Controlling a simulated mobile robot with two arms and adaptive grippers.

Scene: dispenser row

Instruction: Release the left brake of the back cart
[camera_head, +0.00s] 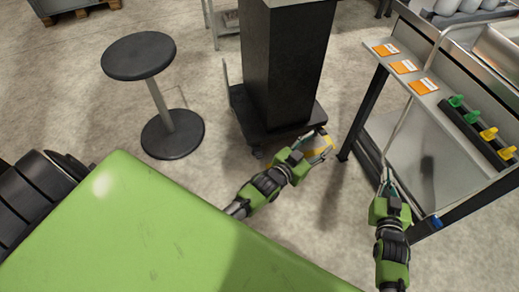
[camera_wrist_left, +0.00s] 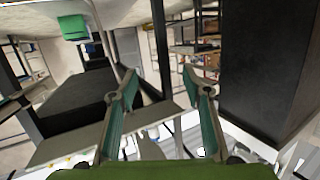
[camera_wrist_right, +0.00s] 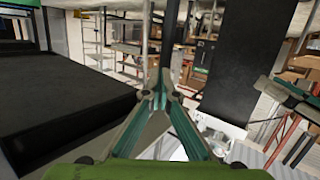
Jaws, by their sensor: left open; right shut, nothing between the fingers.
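A tall black box (camera_head: 285,60) stands on a low dark wheeled base (camera_head: 243,110) at the upper middle of the head view; it looks like a cart. A caster (camera_head: 257,153) shows under its near left corner. My left gripper (camera_head: 322,144) is open just in front of the base's near right corner. My right gripper (camera_head: 387,178) is shut and empty, further right beside the metal rack. I cannot make out a left brake.
A black stool (camera_head: 140,56) stands left of the cart. A metal rack (camera_head: 425,150) with orange cards and green and yellow nozzles (camera_head: 488,134) stands on the right. My green body fills the lower left. Floor (camera_head: 215,170) between stool and cart is clear.

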